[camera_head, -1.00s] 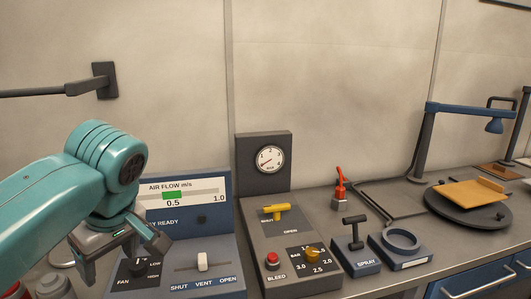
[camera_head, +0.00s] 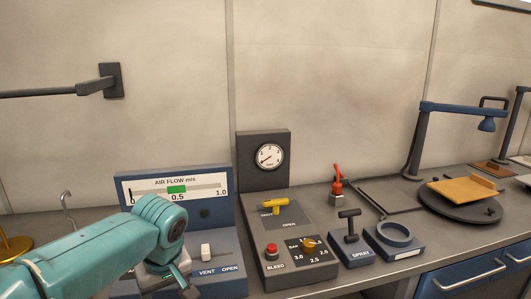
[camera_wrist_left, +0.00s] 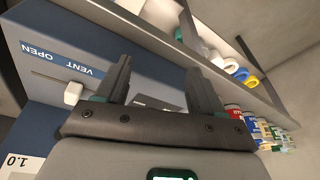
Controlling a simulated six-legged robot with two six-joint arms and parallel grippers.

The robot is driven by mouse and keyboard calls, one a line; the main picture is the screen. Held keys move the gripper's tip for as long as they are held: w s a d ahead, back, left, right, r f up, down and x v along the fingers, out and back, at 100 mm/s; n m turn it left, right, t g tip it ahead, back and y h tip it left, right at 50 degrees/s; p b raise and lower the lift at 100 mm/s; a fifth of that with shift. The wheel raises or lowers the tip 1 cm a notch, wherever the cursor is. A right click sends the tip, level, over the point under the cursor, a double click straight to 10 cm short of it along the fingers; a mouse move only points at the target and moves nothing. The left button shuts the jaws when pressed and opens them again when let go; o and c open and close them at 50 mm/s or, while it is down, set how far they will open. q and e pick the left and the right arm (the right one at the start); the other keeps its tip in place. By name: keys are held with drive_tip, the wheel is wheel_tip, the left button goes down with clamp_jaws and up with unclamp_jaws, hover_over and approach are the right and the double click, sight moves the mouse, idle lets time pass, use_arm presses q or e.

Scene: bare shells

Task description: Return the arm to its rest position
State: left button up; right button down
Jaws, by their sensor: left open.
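My left arm, teal, comes in from the lower left in the head view. Its gripper (camera_head: 172,284) is low in front of the blue air flow panel (camera_head: 217,211), partly cut off by the bottom edge. In the left wrist view the two dark fingers of the gripper (camera_wrist_left: 158,88) stand apart with nothing held between them. The panel's white vent slider (camera_wrist_left: 73,93) shows just left of the fingers, and also in the head view (camera_head: 206,252). The fan knob is hidden behind my arm. My right gripper is not in view.
Right of the panel stands a grey console with a gauge (camera_head: 269,156), yellow valve handle (camera_head: 275,203) and red bleed button (camera_head: 271,250). Further right are a spray lever (camera_head: 350,226), a blue ring holder (camera_head: 394,234) and a turntable with an orange board (camera_head: 462,190). Coloured bottles (camera_wrist_left: 268,132) show in the wrist view.

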use_arm(q)
drive_tip(key=s+d+f+m+g+h+p, duration=0.1)
drive_tip(key=s+d+f+m+h, duration=0.15)
drive_tip(key=f, duration=0.85)
drive_tip(key=s+d+f+m+g+h, duration=0.1)
drive_tip(key=s+d+f+m+h, duration=0.2)
drive_tip(key=f, duration=0.9)
drive_tip(key=s+d+f+p, duration=0.1)
drive_tip(key=s+f, duration=0.5)
drive_tip(key=s, duration=0.2)
drive_tip(key=s+d+f, duration=0.1)
drive_tip(key=s+f, duration=0.5)
drive_tip(key=s, duration=0.3)
drive_tip(key=shift+s+d+p, duration=0.3)
drive_tip(key=shift+d+p, duration=0.05)
drive_tip(key=shift+p, duration=0.05)
drive_tip(key=shift+h, duration=0.25)
